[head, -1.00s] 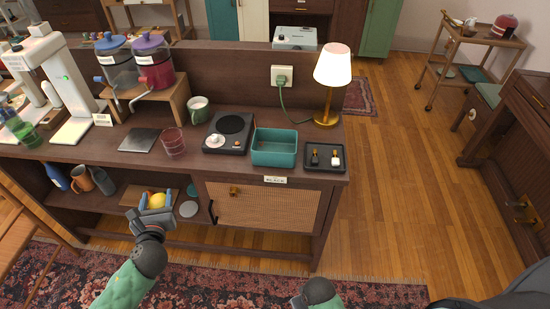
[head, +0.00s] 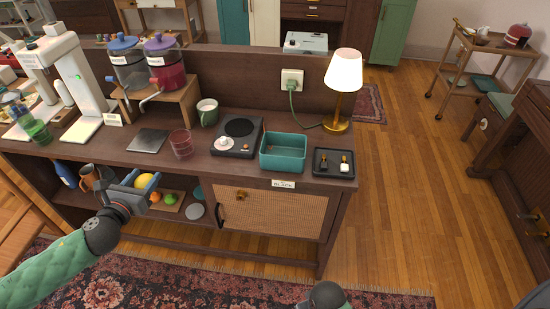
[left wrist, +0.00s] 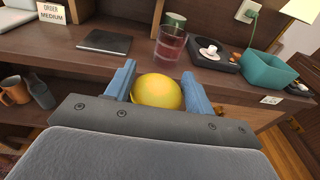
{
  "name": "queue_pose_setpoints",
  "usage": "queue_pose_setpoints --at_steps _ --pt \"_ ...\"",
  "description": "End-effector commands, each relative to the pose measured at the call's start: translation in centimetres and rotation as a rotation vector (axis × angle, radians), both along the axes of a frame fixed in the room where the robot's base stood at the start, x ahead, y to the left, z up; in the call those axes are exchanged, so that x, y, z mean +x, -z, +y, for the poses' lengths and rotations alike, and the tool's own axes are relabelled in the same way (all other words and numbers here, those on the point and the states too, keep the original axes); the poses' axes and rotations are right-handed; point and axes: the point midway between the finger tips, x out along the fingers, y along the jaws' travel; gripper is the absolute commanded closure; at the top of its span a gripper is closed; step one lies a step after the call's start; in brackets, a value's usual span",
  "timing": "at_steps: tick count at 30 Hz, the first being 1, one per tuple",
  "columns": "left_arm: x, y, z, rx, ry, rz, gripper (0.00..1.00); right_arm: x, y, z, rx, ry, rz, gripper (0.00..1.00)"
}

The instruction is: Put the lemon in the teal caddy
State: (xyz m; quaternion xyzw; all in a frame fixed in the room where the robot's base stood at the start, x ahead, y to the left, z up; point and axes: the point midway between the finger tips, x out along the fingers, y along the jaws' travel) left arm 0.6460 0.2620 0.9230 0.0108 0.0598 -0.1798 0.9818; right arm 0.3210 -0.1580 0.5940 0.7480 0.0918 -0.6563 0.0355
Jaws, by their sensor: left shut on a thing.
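The yellow lemon (head: 145,182) is between the fingers of my left gripper (head: 141,181), which is shut on it. In the left wrist view the lemon (left wrist: 157,91) sits between the two blue fingers. My left gripper is in front of the sideboard, just below its top edge. The teal caddy (head: 283,165) stands on the right part of the sideboard top, to the right of my left gripper and apart from it. It also shows in the left wrist view (left wrist: 268,72). Its visible inside looks empty.
Beside the caddy are a black hot plate (head: 236,138), a black tray (head: 334,163) and a lamp (head: 344,75). A red glass (head: 181,144) stands near the front edge. Below, a board (head: 167,199) on the open shelf holds an orange and a green fruit.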

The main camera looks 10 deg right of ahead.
Motion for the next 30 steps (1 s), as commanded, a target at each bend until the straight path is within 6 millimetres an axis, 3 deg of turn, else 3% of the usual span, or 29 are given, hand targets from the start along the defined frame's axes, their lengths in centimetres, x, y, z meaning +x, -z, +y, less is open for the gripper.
queue_pose_setpoints --at_steps 15,30 --pt "0.7 -4.8 -3.5 0.003 0.261 -0.004 0.70 0.1 0.0 0.0 0.000 0.001 0.000 0.59" --pt "0.3 -6.8 -5.9 0.001 0.441 -0.003 0.70 0.2 -0.1 0.1 0.002 0.001 -0.003 0.59"
